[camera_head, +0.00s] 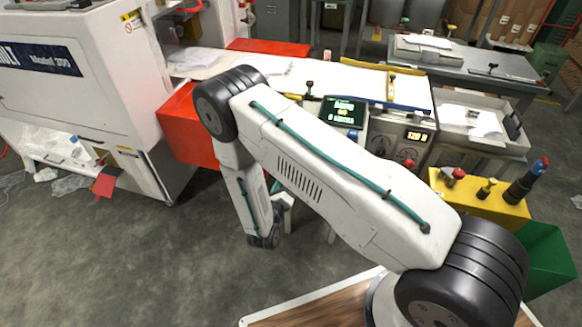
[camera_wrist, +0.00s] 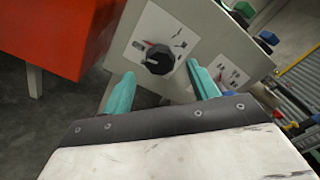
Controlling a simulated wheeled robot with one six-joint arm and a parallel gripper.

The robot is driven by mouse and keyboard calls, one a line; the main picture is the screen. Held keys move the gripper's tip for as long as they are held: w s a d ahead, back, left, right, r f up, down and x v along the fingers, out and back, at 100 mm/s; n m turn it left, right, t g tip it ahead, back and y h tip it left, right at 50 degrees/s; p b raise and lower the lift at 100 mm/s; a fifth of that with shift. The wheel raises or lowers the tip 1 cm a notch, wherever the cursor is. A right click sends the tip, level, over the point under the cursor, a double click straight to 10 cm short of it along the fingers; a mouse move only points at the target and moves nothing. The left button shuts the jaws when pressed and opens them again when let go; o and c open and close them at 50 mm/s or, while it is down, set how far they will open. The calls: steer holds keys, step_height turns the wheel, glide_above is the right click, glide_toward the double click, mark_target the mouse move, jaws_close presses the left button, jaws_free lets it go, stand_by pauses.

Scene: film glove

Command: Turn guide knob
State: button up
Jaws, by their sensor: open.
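The guide knob (camera_wrist: 158,60) is a round black knob on a white label with printed symbols, set on a light grey panel (camera_wrist: 197,28) in the wrist view. My gripper (camera_wrist: 157,82) is open, with a teal finger on either side below the knob in the picture. The jaws are empty, and I cannot tell how far the fingertips are from the panel. In the head view my arm hides the knob, and the jaws do not show clearly.
A red box-like part (camera_head: 187,128) is beside the white machine (camera_head: 95,85) at left; it also shows in the wrist view (camera_wrist: 62,32). A control display (camera_head: 343,112) and a yellow box (camera_head: 478,196) with buttons stand right of my arm. Grey floor (camera_head: 150,260) is open at lower left.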

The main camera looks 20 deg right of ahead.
steer(key=x, duration=0.7)
steer(key=shift+w+d, duration=0.2)
steer(key=c, duration=1)
